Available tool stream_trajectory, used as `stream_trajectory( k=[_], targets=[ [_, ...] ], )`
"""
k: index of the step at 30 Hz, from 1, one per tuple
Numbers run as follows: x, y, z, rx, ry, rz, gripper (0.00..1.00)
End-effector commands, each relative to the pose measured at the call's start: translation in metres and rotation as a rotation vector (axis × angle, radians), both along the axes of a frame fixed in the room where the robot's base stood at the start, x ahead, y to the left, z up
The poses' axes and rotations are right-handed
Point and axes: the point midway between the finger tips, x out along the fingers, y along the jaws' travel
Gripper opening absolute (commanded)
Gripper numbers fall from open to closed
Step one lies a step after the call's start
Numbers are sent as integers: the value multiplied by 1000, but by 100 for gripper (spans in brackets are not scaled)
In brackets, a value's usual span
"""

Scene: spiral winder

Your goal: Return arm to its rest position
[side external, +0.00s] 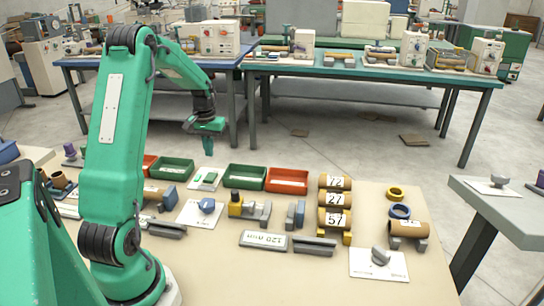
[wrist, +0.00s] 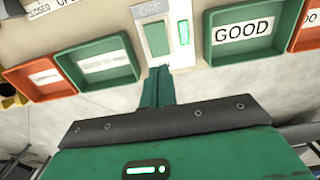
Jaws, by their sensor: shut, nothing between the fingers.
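My green gripper (side external: 208,147) hangs from my raised arm above the far side of the beige work table (side external: 380,190) in the side view, pointing down. Its fingers are together with nothing visible between them. In the wrist view the shut fingers (wrist: 158,86) point at a switch plate marked OFF (wrist: 158,40), with a green lit strip. The gripper appears apart from the table and the trays.
Green trays (side external: 245,177) and orange trays (side external: 287,180) line the far side; one green tray reads GOOD (wrist: 244,30). Other benches (side external: 375,72) stand behind.

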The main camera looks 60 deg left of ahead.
Motion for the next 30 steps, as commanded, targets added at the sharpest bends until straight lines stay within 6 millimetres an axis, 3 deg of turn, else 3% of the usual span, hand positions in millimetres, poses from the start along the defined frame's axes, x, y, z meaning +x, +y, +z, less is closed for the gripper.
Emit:
stream_trajectory(
  k=[10, 16, 20, 30],
  targets=[
    [1, -2, 2, 1, -1, -3, 0],
    [6, -18, 17, 16, -16, -36, 0],
    [12, -41, 37, 35, -37, -80, 0],
    [14, -125, 97, 93, -119, -238, 0]
  ],
)
